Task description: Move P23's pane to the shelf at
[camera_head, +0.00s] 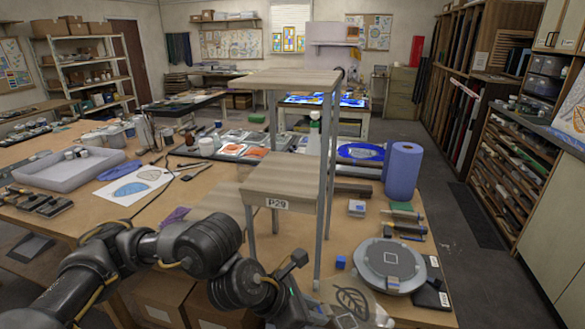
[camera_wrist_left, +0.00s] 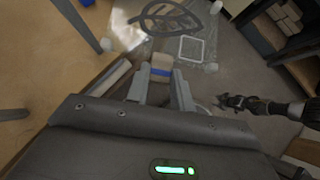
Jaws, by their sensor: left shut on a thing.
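A clear pane (camera_head: 365,308) with a dark leaf outline and a pale square mark is at the bottom of the head view, in front of the table edge. It also shows in the left wrist view (camera_wrist_left: 166,22), over the floor. My left gripper (camera_head: 318,312) is at its left side. In the wrist view its fingers (camera_wrist_left: 160,88) are shut around a beige and blue block (camera_wrist_left: 161,68) at the pane's near edge. A wooden two-level shelf stand (camera_head: 283,181) stands on the table, with a label that looks like P29. My right gripper (camera_wrist_left: 224,101) seems to show at the wrist view's right; its jaws are unclear.
A grey round turntable (camera_head: 390,262) is on the table right of the stand. A blue roll (camera_head: 402,170) stands behind it, and a small blue cube (camera_head: 340,262) lies near the front edge. The stand's thin legs are close to my left wrist.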

